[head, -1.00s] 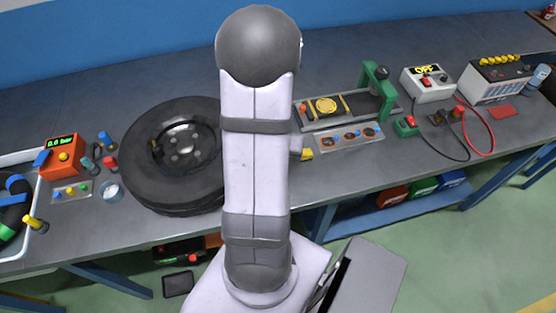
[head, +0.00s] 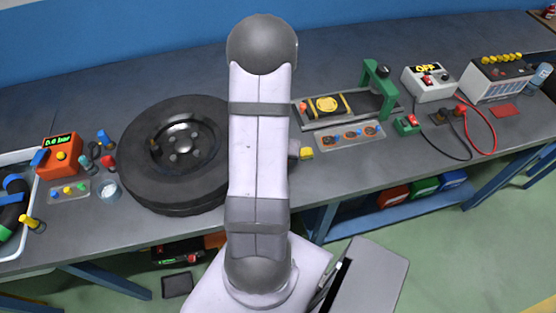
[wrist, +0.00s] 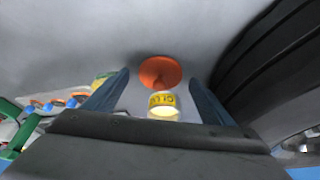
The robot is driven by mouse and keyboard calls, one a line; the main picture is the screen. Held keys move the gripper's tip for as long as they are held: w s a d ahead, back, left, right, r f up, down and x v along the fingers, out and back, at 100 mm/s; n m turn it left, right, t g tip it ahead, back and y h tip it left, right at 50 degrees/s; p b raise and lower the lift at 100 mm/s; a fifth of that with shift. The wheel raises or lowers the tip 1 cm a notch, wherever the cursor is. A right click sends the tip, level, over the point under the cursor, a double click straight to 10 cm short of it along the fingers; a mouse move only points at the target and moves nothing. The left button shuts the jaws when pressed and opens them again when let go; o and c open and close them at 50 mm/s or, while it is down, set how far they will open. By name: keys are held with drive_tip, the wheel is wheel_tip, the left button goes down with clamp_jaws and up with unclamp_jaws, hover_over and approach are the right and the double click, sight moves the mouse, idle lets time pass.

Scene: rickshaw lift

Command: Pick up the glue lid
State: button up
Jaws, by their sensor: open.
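In the wrist view my gripper (wrist: 160,78) is open, with one dark blue finger on each side. Between the fingers is a small tub with a yellow lettered label (wrist: 162,100) and a pale, bright end facing the camera. An orange round piece (wrist: 160,70), wide and flared, shows just beyond the tub, in line with it. I cannot tell which of these is the glue lid, or whether they touch each other. No contact between the fingers and either piece shows. In the head view my arm hides the gripper and both pieces.
The tyre (head: 180,152) lies left of my arm; it also fills the right of the wrist view (wrist: 285,70).

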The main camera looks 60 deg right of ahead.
drive_tip(key=c, duration=1.1)
drive_tip(key=shift+r, duration=0.1)
wheel_tip(320, 180, up, 10)
drive_tip(key=p, duration=0.6)
drive_tip(key=shift+d, duration=0.1)
drive_tip(key=w+d+n+t+y+b, duration=0.1)
drive_tip(key=w+d+n+b, duration=0.3)
drive_tip(key=d+n, duration=0.1)
drive_tip(key=shift+w+d+r+n+t, duration=0.2)
drive_tip(key=shift+w+d+n+t, duration=0.15)
drive_tip(key=shift+d, duration=0.5)
